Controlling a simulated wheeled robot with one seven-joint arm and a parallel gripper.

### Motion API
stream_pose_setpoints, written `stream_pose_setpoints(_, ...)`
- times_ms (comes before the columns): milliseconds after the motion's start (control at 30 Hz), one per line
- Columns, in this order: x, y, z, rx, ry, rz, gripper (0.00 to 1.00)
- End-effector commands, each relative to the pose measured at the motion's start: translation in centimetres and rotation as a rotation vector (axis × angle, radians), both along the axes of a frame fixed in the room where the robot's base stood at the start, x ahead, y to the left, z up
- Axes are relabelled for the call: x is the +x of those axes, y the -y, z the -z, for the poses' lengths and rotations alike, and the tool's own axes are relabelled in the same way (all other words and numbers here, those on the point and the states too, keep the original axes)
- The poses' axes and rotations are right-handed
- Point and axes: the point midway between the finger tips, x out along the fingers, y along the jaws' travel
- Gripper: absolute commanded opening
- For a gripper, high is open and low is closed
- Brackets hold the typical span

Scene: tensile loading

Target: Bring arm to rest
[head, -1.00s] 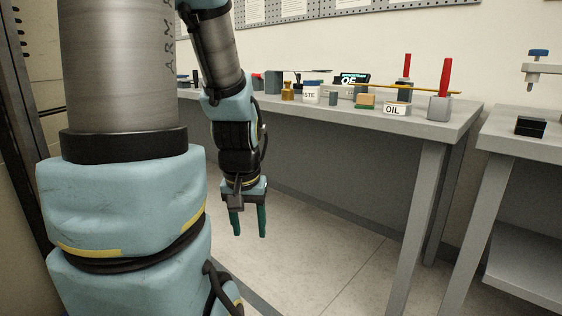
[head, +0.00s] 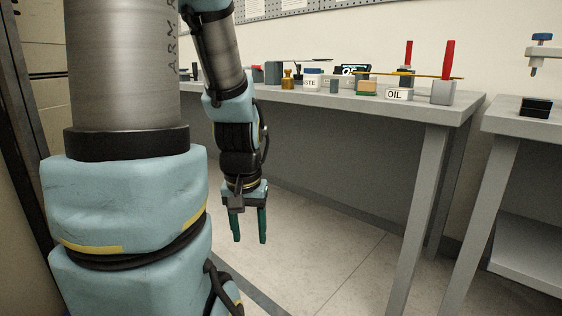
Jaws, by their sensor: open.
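My gripper (head: 248,226) hangs at the end of my arm in the head view, pointing down. Its two green fingers are apart with nothing between them. It is in front of the grey workbench (head: 300,97), below the level of its top, over bare floor. It touches nothing that I can see. My large upper arm links fill the left side and hide part of the room behind them.
The bench holds an OIL box (head: 398,93), a grey block with a red handle (head: 445,78), a brown bottle (head: 288,80) and other small items. A second table (head: 515,122) stands at right with a black box (head: 537,107). Floor (head: 320,240) below is clear.

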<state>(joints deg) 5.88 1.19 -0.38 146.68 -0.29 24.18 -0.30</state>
Motion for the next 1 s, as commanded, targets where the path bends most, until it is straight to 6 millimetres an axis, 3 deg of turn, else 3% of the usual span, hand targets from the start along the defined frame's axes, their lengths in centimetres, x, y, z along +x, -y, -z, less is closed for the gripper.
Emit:
stream_pose_setpoints(33, 0.0, 0.0, -1.4, 0.000, 0.000, 0.000, 0.55)
stream_pose_setpoints(267, 0.0, 0.0, -5.6, 0.000, 0.000, 0.000, 0.55)
stream_pose_setpoints(1000, 0.0, 0.0, -28.3, 0.000, 0.000, 0.000, 0.55)
